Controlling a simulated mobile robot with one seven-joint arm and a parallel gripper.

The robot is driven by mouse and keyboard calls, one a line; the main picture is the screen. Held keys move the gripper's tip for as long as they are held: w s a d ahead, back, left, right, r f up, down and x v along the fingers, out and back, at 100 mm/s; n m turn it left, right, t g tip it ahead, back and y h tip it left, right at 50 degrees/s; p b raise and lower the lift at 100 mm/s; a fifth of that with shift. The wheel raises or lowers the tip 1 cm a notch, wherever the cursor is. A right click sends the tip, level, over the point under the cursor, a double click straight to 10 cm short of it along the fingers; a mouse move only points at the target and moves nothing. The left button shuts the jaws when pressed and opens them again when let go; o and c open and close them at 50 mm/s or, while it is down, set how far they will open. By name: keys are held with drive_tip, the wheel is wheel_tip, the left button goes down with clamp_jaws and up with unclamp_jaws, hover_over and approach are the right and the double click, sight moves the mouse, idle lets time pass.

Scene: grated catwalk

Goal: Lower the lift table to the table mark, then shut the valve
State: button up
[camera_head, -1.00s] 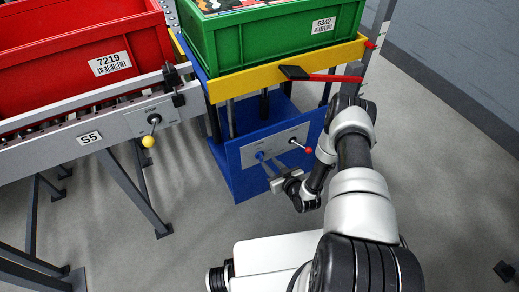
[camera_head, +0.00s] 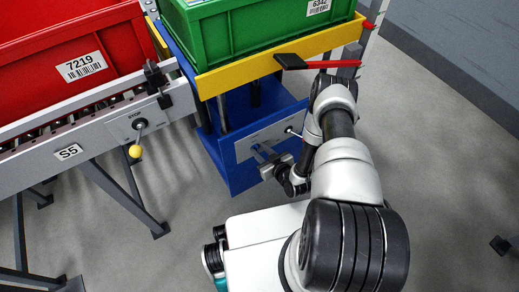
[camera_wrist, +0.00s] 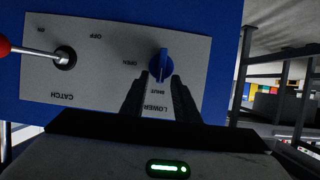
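The lift table's yellow top frame (camera_head: 280,65) carries a green crate (camera_head: 240,35) over a blue base (camera_head: 232,177). The panel (camera_wrist: 105,80) on the base appears upside down in the wrist view. Its blue valve knob (camera_wrist: 161,66), by the LOWER, OPEN and SHUT labels, stands vertical in the picture, one end toward SHUT. My gripper (camera_wrist: 162,82) is open, its dark fingertips either side of the knob's near end; contact is unclear. In the head view my gripper (camera_head: 266,160) is at the panel. I cannot make out the table mark.
A red-knobbed CATCH lever (camera_wrist: 35,51) sits beside the valve. A red bar with a black pad (camera_head: 291,61) crosses the yellow frame. A conveyor (camera_head: 85,135) at left holds a red crate (camera_head: 60,45) and a yellow-knobbed STOP lever (camera_head: 136,150). Right floor is mostly clear.

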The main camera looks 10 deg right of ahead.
sight(259, 146)
clamp_jaws()
drive_tip(key=shift+d, duration=0.1)
drive_tip(key=shift+w+d+m+y, duration=0.15)
drive_tip(key=shift+d+m+y, duration=0.2)
drive_tip(key=shift+m+y, duration=0.4)
drive_tip(key=m+y, duration=0.1)
drive_tip(key=d+f+m+y, duration=0.1)
drive_tip(key=m, duration=0.1)
drive_tip(key=m+y, duration=0.1)
drive_tip(key=m, duration=0.1)
drive_tip(key=shift+w+d+f+m+g, duration=0.15)
drive_tip(key=shift+w+d+m+g, duration=0.1)
drive_tip(key=shift+g, duration=0.15)
drive_tip(key=m, duration=0.1)
drive_tip(key=m+y, duration=0.1)
drive_tip(key=f+m+y, duration=0.1)
drive_tip(key=shift+w+d+m+t, duration=0.1)
drive_tip(key=shift+d+m+t, duration=0.2)
drive_tip(key=shift+m, duration=0.1)
